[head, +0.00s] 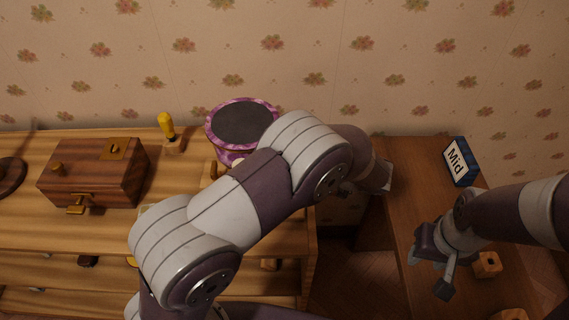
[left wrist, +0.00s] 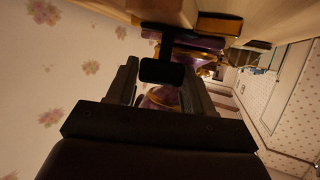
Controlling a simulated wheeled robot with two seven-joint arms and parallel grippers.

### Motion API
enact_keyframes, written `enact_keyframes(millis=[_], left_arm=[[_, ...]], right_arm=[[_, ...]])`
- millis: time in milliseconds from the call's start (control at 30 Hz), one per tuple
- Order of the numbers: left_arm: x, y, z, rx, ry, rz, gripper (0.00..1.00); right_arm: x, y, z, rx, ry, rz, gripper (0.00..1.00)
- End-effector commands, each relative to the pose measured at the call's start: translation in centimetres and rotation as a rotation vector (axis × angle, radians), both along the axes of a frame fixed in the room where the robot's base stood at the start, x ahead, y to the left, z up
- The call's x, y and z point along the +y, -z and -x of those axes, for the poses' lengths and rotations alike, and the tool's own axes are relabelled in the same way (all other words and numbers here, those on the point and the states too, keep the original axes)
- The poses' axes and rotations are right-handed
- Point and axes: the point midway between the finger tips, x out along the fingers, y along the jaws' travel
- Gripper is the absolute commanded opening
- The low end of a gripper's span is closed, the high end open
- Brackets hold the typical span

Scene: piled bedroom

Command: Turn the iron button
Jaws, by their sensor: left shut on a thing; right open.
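I cannot pick out an iron button for sure in either view. In the left wrist view my left gripper (left wrist: 160,82) is shut on a dark block (left wrist: 160,71) between its fingers; what the block is part of is unclear. Purple and gold surfaces show behind and below it. In the head view my left arm crosses the middle and hides much of what lies behind it; its fingertips cannot be made out there. My right gripper (head: 428,274) is open and empty over the right-hand wooden table, left of a small wooden cube (head: 487,264) with a dark hole.
A wooden dresser (head: 25,228) on the left holds a brown box (head: 85,187) with brass fittings, a yellow-handled piece (head: 167,126) and a purple flowered round container (head: 216,141). A blue "Mid" block (head: 460,160) stands at the back of the right table (head: 405,200). A gap separates the furniture.

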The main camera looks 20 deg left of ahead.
Motion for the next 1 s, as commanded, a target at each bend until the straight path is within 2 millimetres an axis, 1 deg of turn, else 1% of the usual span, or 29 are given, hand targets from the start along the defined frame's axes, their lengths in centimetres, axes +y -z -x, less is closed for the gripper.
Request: enact_keyframes(millis=[200, 400, 700, 1000], left_arm=[[0.0, -0.2, 0.0, 0.004, -0.117, -0.003, 0.21], [0.0, -0.1, -0.1, 0.002, -0.259, 0.000, 0.21], [0.0, 0.0, 0.0, 0.001, -0.425, 0.000, 0.21], [0.0, 0.0, 0.0, 0.000, -0.494, -0.001, 0.21]], right_arm=[[0.0, -1.3, 0.0, 0.000, 0.000, 0.000, 0.43], [0.0, -2.0, 0.0, 0.000, 0.000, 0.000, 0.43], [0.0, -2.3, 0.0, 0.000, 0.000, 0.000, 0.43], [0.0, -2.3, 0.0, 0.000, 0.000, 0.000, 0.43]])
